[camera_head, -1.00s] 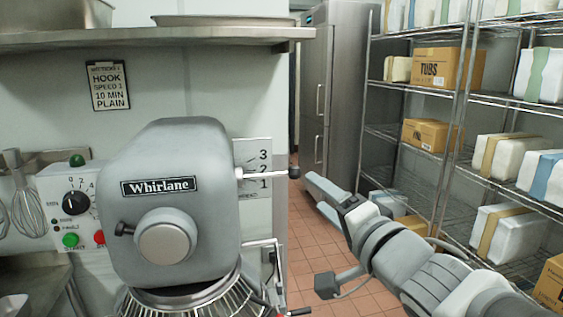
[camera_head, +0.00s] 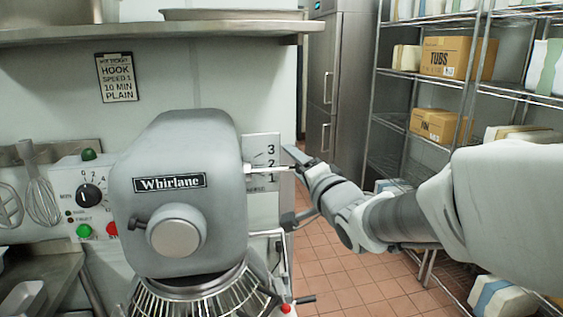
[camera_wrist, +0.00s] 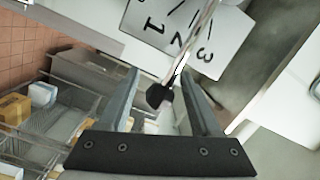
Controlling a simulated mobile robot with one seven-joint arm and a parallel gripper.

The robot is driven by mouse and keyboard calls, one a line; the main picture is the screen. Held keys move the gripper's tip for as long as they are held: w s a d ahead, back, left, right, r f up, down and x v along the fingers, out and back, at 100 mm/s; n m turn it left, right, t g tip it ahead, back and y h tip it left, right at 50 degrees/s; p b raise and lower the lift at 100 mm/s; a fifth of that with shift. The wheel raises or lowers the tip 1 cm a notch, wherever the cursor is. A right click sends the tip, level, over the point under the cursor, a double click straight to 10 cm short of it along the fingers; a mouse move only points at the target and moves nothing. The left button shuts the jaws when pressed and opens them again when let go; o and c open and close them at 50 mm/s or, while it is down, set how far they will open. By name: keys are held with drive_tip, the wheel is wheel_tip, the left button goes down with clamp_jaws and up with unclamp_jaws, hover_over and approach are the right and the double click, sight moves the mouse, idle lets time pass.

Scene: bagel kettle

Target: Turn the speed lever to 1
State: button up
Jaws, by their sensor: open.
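The mixer (camera_head: 180,215), a grey machine marked "Whirlane", stands left of centre in the head view. The speed lever (camera_head: 265,169) is a thin metal rod sticking out from its right side, in front of a plate (camera_head: 262,150) with 1, 2 and 3. It lies near the 2 in the head view; its exact setting is unclear. My gripper (camera_head: 299,160) is at the lever's outer end. In the wrist view, the lever's black knob (camera_wrist: 158,95) lies between the two fingers of my open gripper (camera_wrist: 159,84), with gaps on both sides. The knob is hidden in the head view.
A control box (camera_head: 88,195) with a dial and buttons is on the wall left of the mixer. Wire shelving (camera_head: 420,110) with boxes stands at the right. A shelf (camera_head: 150,34) runs above the mixer. Tiled floor (camera_head: 335,275) is open between mixer and shelving.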

drive_tip(key=shift+w+a, duration=0.25)
drive_tip(key=shift+w, duration=0.3)
clamp_jaws()
idle(1.1)
